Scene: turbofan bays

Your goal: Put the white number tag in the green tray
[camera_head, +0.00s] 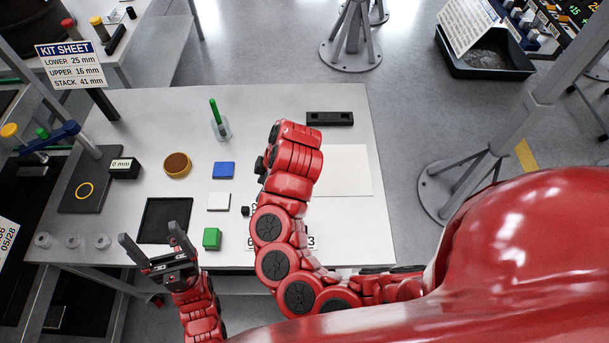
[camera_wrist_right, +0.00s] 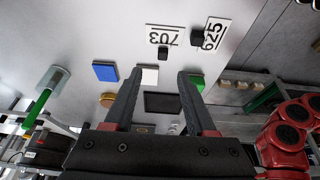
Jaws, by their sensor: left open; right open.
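Two white number tags show in the right wrist view, one reading 703 (camera_wrist_right: 165,36) and one reading 625 (camera_wrist_right: 214,33). In the head view, white tag parts with figures show at the table's front edge, mostly hidden behind my right arm. A dark green box-like thing (camera_wrist_right: 264,97) lies at the right of the wrist view; I cannot tell whether it is the green tray. My right gripper (camera_wrist_right: 160,74) is open and empty above the table, its fingers mostly hidden in the head view. My left gripper (camera_head: 150,233) is open and empty near the table's front edge.
A black tray (camera_head: 146,219), green block (camera_head: 212,239), white block (camera_head: 218,202), blue block (camera_head: 223,170) and brown round dish (camera_head: 177,165) are on the table. A beaker with a green stick (camera_head: 221,128) stands behind them. A pale sheet (camera_head: 345,170) lies on the right.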

